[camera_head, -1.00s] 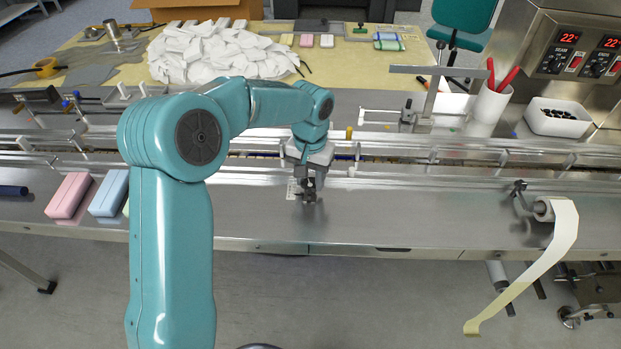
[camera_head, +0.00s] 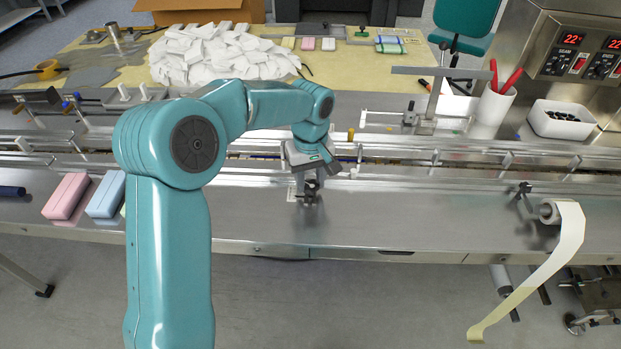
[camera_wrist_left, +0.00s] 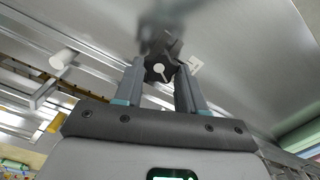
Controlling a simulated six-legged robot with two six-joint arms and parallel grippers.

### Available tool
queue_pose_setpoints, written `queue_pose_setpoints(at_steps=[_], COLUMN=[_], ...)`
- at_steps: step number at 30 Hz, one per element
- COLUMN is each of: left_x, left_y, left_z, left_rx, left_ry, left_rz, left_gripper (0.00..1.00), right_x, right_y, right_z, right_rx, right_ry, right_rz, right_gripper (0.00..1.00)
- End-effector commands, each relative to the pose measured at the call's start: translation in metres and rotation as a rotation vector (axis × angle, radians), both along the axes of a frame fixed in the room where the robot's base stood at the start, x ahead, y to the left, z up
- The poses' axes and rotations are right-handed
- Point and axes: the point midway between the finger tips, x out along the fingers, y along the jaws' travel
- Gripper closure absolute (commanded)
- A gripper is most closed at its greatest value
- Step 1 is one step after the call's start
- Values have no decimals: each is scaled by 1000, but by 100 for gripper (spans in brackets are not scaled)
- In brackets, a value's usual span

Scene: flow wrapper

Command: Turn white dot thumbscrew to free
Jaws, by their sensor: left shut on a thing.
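The white dot thumbscrew (camera_wrist_left: 159,69) is a dark lobed knob with a white dot and a short white line on its face, in the middle of the left wrist view. My left gripper (camera_wrist_left: 160,85) is shut on it, with one finger on each side. In the head view my left gripper (camera_head: 308,192) points down at the steel deck's front part, and the thumbscrew there is small and mostly hidden by the fingers. A small pale label (camera_head: 292,193) sits just left of the fingers. My right gripper is not in view.
Long metal rails (camera_head: 450,162) run across behind the gripper. A pink block (camera_head: 68,197) and a blue block (camera_head: 106,195) lie on the deck at left. A film roll (camera_head: 551,211) with a hanging strip is at right. The deck between is clear.

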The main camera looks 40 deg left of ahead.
Motion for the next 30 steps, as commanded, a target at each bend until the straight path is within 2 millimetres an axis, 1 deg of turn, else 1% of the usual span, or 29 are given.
queue_pose_setpoints(at_steps=[1,17,18,19,20,27,30], left_x=[3,3,3,3,3,1,1], left_y=[2,2,2,2,2,1,1], left_z=[4,5,5,4,4,2,5], left_rx=[4,5,5,5,4,2,2], left_ry=[-16,-16,-16,-16,-14,-7,-7], left_rz=[12,33,33,33,32,31,31], left_gripper=[91,91,51,41,35,35,35], right_x=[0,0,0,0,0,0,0], right_y=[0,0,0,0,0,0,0], right_z=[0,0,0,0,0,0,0], right_rx=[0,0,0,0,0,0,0], right_ry=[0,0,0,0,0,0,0], right_rz=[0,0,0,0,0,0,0], right_gripper=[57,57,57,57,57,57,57])
